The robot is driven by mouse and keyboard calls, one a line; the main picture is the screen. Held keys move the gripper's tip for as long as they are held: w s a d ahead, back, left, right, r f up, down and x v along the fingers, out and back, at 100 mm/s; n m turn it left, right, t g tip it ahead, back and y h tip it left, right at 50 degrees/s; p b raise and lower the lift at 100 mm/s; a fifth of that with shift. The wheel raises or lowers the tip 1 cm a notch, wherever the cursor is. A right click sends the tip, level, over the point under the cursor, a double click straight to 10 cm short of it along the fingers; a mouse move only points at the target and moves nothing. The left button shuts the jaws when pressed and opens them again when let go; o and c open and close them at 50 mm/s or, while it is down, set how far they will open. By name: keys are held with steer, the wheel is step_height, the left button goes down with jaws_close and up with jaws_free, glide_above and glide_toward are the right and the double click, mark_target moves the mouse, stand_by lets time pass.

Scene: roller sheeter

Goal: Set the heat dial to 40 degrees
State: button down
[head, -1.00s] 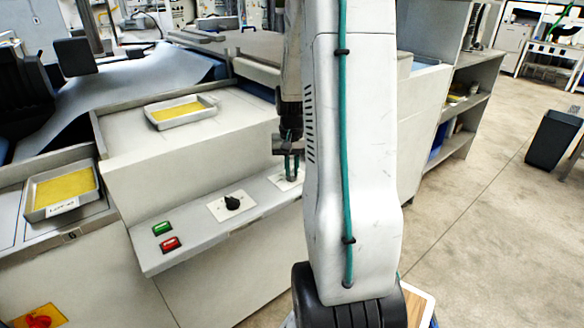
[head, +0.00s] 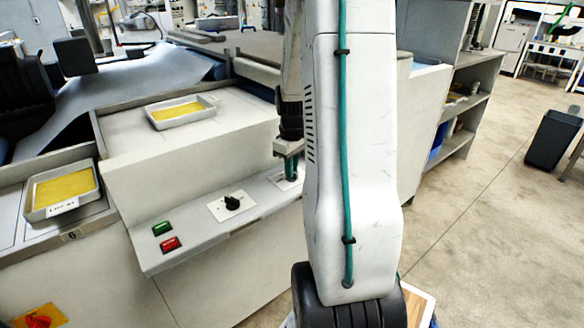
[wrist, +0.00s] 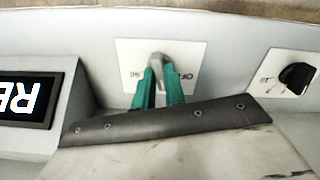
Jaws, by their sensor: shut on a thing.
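My gripper (wrist: 158,92) points down at the sloped control panel, its two green fingers shut on a grey knob (wrist: 158,60). I take this knob for the heat dial; its white plate (wrist: 126,50) carries printed marks, "OFF" among them, partly hidden by the fingers. I cannot read its setting. In the head view, my gripper (head: 289,171) is on the same plate at the panel's right end, and the knob is hidden there.
A second, black dial (head: 232,202) sits left of my gripper, also in the wrist view (wrist: 298,77). Green (head: 162,228) and red (head: 170,243) buttons lie farther left. A lit display (wrist: 28,98) is beside the held dial. A tray (head: 181,112) rests above the panel.

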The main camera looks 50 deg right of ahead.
steer(key=shift+n, duration=0.5)
steer(key=c, duration=1.5)
jaws_free()
steer(key=shift+o, duration=0.2)
step_height(320, 180, up, 8)
steer(key=shift+f, duration=0.1)
